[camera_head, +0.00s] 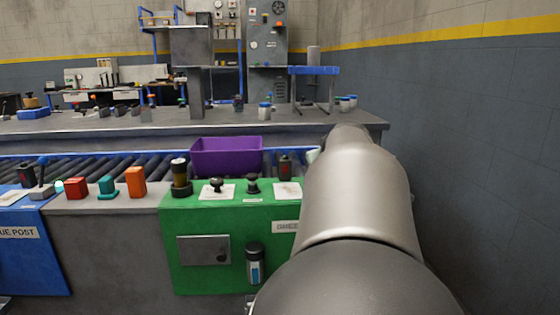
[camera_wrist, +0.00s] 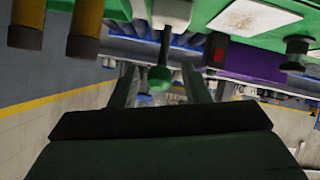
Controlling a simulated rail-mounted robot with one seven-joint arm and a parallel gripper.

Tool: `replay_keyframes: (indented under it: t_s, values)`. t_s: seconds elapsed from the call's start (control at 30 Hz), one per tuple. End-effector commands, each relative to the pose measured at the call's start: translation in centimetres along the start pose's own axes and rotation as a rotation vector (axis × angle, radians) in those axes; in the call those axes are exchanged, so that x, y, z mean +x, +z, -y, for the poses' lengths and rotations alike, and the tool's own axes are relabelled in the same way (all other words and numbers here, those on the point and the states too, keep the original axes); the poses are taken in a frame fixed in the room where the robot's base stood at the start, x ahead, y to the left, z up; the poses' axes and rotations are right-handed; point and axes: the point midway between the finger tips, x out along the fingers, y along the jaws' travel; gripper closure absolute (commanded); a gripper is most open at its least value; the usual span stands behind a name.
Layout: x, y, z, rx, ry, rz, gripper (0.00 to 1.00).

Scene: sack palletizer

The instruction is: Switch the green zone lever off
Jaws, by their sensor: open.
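The green zone lever (camera_wrist: 160,78) shows in the wrist view as a dark stem with a green ball knob. It stands out from a pale base (camera_wrist: 172,12) on the green post (camera_wrist: 215,8). The wrist picture is upside down, so the knob end points upward in the room. My gripper (camera_wrist: 158,68) is open, with one finger on each side of the lever. I cannot tell whether either finger touches it. In the head view my arm hides the lever and gripper; the green post (camera_head: 185,285) shows left of the arm.
Dark knobs (camera_head: 216,186) and a brown-and-black cylinder (camera_head: 180,175) stand on the green post. A purple bin (camera_head: 227,155) sits behind on the rollers. Yellow-brown cylinders (camera_wrist: 88,20) are close to my gripper. A blue post (camera_head: 35,260) is at far left.

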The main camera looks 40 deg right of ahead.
Motion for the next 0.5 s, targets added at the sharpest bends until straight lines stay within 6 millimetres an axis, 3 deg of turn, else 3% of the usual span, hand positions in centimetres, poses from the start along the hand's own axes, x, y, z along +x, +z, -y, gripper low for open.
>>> replay_keyframes:
  t_s: [0.3,0.5]
  values:
    - [-6.7,-0.4,-0.1,0.000,0.001,-0.004,0.57]
    - [-10.0,-0.2,-0.1,0.000,0.001,-0.003,0.57]
